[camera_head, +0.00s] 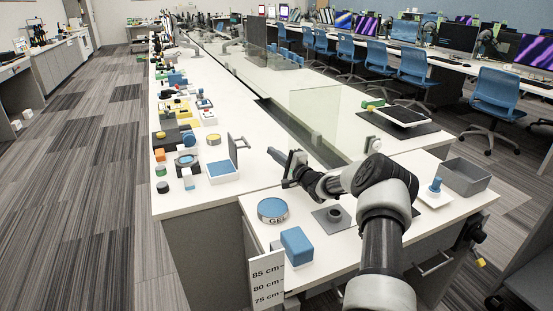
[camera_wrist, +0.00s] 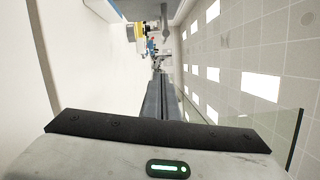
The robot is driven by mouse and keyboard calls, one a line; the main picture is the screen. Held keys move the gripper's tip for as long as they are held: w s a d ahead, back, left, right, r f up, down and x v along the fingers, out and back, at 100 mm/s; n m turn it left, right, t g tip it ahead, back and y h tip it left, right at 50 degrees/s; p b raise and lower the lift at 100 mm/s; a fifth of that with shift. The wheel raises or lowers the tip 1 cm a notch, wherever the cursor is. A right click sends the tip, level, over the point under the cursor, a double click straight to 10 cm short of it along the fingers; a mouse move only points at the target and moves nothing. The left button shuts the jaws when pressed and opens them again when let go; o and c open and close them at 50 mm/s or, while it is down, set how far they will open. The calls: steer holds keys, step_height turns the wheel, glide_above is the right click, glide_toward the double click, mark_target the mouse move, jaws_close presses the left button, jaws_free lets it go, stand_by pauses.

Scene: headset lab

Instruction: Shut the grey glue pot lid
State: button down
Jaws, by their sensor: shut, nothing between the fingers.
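A small dark grey round pot (camera_head: 335,214) stands on a grey square mat (camera_head: 322,222) on the near table, left of my arm. It looks like the glue pot. I cannot make out its lid or hinge at this size. My gripper (camera_head: 271,152) is above the table, behind and to the left of this pot, and clear of it. In the wrist view my fingers (camera_wrist: 157,76) are shut together and empty, pointing along the table. The pot is not in the wrist view.
A round tin marked GEL (camera_head: 272,210) and a blue block (camera_head: 297,246) stand left of the pot. An open box (camera_head: 222,168) with a raised lid stands farther left. A clear screen (camera_head: 316,118) rises behind my gripper. A grey bin (camera_head: 466,177) is at the right.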

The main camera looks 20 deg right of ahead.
mark_target(234, 142)
steer(key=w+a+r+b, duration=0.1)
steer(key=w+a, duration=0.4)
stand_by(0.4)
steer(key=shift+a+r, duration=0.1)
steer(key=shift+r, duration=0.05)
steer(key=shift+a+r+n+g+h, duration=0.15)
steer(key=shift+a+r+n+g, duration=0.3)
steer(key=shift+a+n, duration=0.95)
steer(key=shift+a+r+n+g+h, duration=0.2)
steer(key=shift+a+r+n, duration=0.45)
steer(key=shift+a+n, duration=0.7)
steer(key=shift+a+r+n+g+h, duration=0.2)
steer(key=shift+a+r+n, duration=0.35)
steer(key=shift+a+n, duration=0.85)
steer(key=shift+a, duration=0.1)
steer(key=shift+r, duration=0.15)
